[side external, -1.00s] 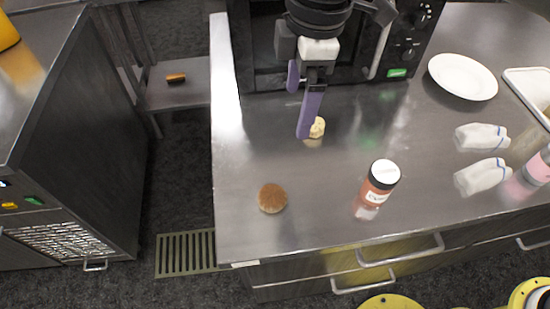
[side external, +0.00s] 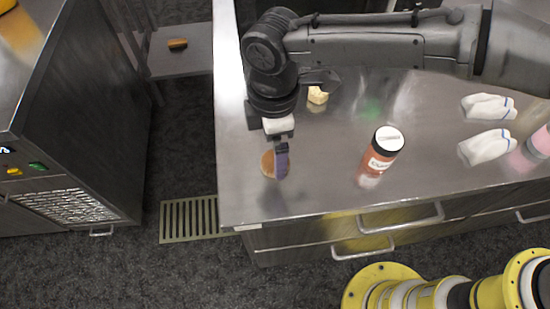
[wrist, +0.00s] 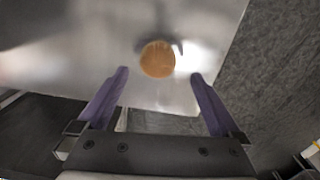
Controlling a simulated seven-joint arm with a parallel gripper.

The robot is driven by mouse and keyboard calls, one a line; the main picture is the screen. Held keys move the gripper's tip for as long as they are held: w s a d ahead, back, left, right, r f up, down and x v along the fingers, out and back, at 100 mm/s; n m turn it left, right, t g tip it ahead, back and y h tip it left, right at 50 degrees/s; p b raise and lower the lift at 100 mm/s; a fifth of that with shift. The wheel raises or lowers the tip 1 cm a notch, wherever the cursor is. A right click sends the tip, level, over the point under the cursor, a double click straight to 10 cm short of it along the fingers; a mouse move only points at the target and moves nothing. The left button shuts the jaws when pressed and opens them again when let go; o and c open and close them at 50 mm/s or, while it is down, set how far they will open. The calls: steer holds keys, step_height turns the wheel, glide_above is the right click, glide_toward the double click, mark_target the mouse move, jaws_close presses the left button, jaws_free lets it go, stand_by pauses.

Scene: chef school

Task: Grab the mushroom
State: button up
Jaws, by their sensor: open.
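A round brown, bun-like or mushroom-cap-like thing (side external: 267,163) lies on the steel counter near its left front edge. A small pale beige lump (side external: 318,95) lies farther back; which of the two is the mushroom I cannot tell for sure. My gripper (side external: 281,165) is over the brown thing, and its purple finger covers part of it in the side view. In the wrist view my gripper (wrist: 160,75) is open and empty, and the brown thing (wrist: 157,59) shows between and just beyond its fingertips, apart from both.
A red-brown jar with a white lid (side external: 382,150) stands right of my gripper. Two white cloth-like bundles (side external: 487,146) and a pink item (side external: 541,141) lie farther right. The counter (side external: 320,190) is clear between brown thing and jar; its left edge is close.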

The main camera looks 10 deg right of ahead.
mark_target(267, 161)
steer(key=shift+w+d+f, duration=0.1)
steer(key=shift+f, duration=1.1)
steer(key=shift+w+f, duration=0.1)
steer(key=shift+f, duration=1.05)
steer(key=c, duration=1.3)
steer(key=shift+r, duration=0.1)
